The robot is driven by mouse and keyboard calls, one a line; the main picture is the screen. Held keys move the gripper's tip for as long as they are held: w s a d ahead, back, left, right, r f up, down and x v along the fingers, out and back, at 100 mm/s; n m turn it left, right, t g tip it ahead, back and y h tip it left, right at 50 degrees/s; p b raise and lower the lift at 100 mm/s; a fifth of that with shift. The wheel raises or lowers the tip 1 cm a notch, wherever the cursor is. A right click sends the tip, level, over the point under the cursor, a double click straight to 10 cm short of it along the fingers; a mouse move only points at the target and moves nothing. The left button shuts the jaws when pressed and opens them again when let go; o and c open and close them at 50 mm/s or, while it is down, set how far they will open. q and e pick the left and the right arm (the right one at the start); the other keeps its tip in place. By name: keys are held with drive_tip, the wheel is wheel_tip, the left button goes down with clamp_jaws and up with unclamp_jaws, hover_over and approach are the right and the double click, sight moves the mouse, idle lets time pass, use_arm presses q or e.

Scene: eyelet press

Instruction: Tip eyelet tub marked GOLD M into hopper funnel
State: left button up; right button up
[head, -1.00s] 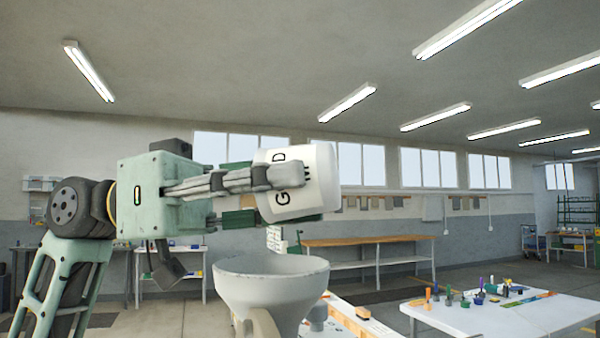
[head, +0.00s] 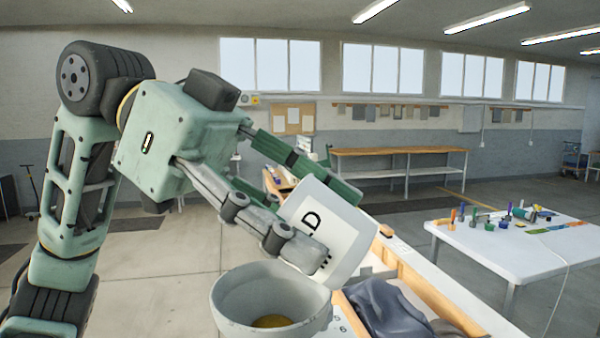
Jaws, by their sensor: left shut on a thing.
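My left gripper (head: 290,200) is shut on a white tub (head: 338,232) with dark lettering. A "D" and part of another marking show; the gripper's finger covers the rest of the label. The tub is tilted and held just above the right rear of the hopper funnel (head: 228,310). The funnel is a grey bowl, and a patch of gold-yellow material (head: 272,321) shows inside at its bottom. The tub's mouth is not clearly visible, so I cannot tell what is left in it. My right gripper is not in view.
A bench with a wooden edge (head: 440,290) runs behind and right of the funnel, with a dark grey crumpled item (head: 385,308) on it. A white table (head: 520,248) with small coloured items stands at right. Open floor lies at left.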

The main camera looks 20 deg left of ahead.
use_arm(q)
drive_tip(key=y+p, duration=0.2)
drive_tip(key=p, duration=0.1)
drive_tip(key=d+y+p, duration=0.1)
drive_tip(key=y+p, duration=0.1)
drive_tip(key=shift+r+p, duration=0.1)
drive_tip(key=shift+p, duration=0.3)
drive_tip(key=shift+a+y+p, duration=0.1)
drive_tip(key=shift+y+p, duration=0.45)
drive_tip(key=shift+y, duration=0.25)
drive_tip(key=shift+f+y+b, duration=0.5)
drive_tip(key=shift+y, duration=0.9)
drive_tip(key=shift+w+d+f+y, duration=0.15)
drive_tip(key=shift+d+y, duration=0.05)
drive_tip(key=shift+y, duration=0.5)
drive_tip(key=shift+a+f+y, duration=0.1)
drive_tip(key=shift+a+y, duration=0.2)
drive_tip(key=shift+y, duration=0.5)
drive_tip(key=shift+d+y, duration=0.15)
drive_tip(key=shift+y, duration=0.15)
